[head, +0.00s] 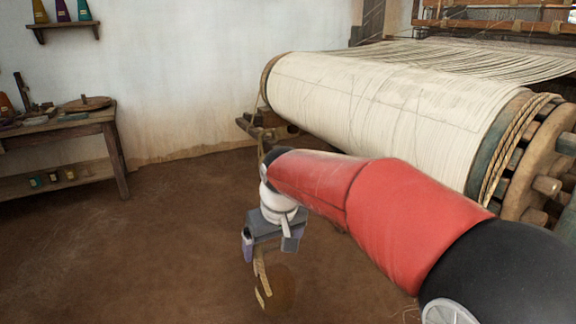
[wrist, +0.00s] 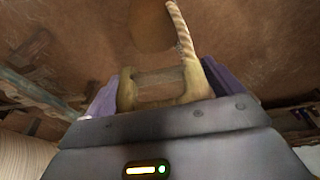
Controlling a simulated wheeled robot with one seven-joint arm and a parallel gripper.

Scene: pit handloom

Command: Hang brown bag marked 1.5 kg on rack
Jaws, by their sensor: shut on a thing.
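My gripper (head: 267,244) hangs below my red arm, above the earth floor. It is shut on a pale rope loop (head: 262,272), and a brown bag (head: 281,290) hangs under it, clear of the jaws. In the wrist view, the loop (wrist: 183,35) rises from between the purple fingers, with the rounded brown bag (wrist: 151,27) beyond. The bag blends into the brown floor, and no weight mark can be read. I cannot tell for sure which thing is the rack; a wooden bracket (head: 252,127) juts out at the loom's left end.
The loom's large warp roller (head: 390,105) fills the right side, close behind my arm. A wooden bench (head: 60,127) with small items stands at left, and a wall shelf (head: 62,26) holds colored cones. Floor (head: 150,240) between bench and loom is clear.

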